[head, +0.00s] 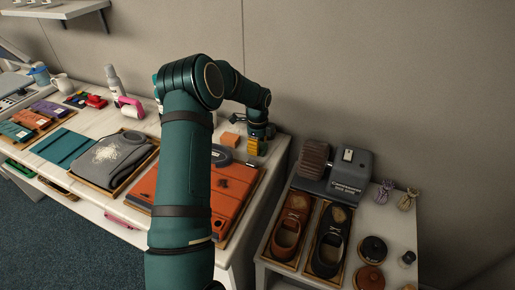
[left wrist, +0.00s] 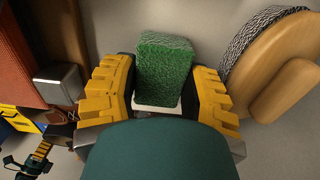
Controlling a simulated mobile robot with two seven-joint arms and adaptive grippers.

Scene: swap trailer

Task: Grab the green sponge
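The green sponge (left wrist: 165,65) shows in the left wrist view, between the two yellow fingers of my left gripper (left wrist: 163,88). It has a rough green body and a pale strip along its lower edge. The fingers flank it closely on both sides. I cannot tell whether they press on it. In the head view my left gripper (head: 256,147) points down at the right end of the long table, and I cannot make out the sponge there. My right gripper does not show clearly in either view.
An orange block (head: 230,140) lies just left of the gripper. An orange folded garment (head: 235,196) lies in front. A wooden brush (left wrist: 262,60) is close on the right in the wrist view. A lower table at right holds brown shoes (head: 290,228) and a grey machine (head: 349,175).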

